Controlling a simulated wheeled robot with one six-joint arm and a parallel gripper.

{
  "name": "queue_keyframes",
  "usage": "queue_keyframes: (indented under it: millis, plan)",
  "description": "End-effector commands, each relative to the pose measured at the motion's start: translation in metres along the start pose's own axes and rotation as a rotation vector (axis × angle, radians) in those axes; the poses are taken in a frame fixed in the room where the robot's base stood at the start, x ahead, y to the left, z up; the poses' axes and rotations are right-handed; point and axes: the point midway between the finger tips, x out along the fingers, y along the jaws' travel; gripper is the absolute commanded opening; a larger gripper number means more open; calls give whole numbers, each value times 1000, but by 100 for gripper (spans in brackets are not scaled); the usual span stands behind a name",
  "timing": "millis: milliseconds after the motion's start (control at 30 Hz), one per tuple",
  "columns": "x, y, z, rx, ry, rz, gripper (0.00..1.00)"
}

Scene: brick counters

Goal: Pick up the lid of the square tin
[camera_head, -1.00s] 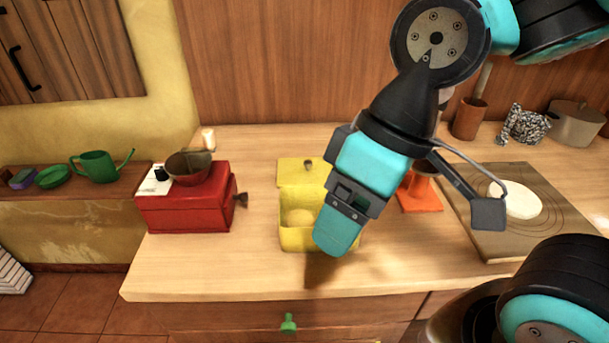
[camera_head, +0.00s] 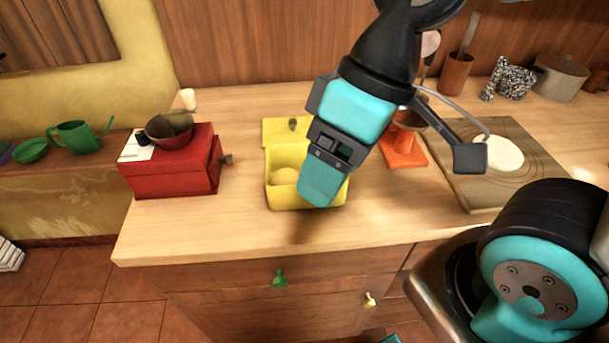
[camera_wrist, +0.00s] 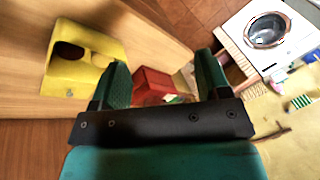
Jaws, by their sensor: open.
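The yellow square tin (camera_head: 275,197) stands on the wooden counter in the head view, open at the top, with a pale rounded thing inside. A yellow panel with a small dark knob, seemingly the lid (camera_head: 276,131), shows at its back edge; I cannot tell whether it is attached. My gripper (camera_head: 320,192) points down in front of the tin's right part and hides some of it. In the wrist view my gripper (camera_wrist: 163,80) has its two fingers apart with nothing held between them. A yellow box-like shape, seemingly the tin (camera_wrist: 70,75), lies left of the fingers there.
A red box (camera_head: 170,178) with a bowl on top stands left of the tin. An orange stand (camera_head: 404,150) and a board (camera_head: 470,180) with a white round piece are to the right. Bare counter lies between the red box and tin. Green (camera_head: 280,279) and yellow knobs are below.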

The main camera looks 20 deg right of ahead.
Motion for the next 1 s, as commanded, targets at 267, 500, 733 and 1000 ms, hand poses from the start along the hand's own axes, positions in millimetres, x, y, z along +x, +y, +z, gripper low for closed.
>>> queue_keyframes:
  millis: [267,500,733,1000]
  plan:
    - [0,0,0,0,0,0,70]
    - [-6,12,-17,79,-5,21,51]
    - [-27,104,-117,652,-17,171,51]
    - [-23,236,-203,1428,52,348,51]
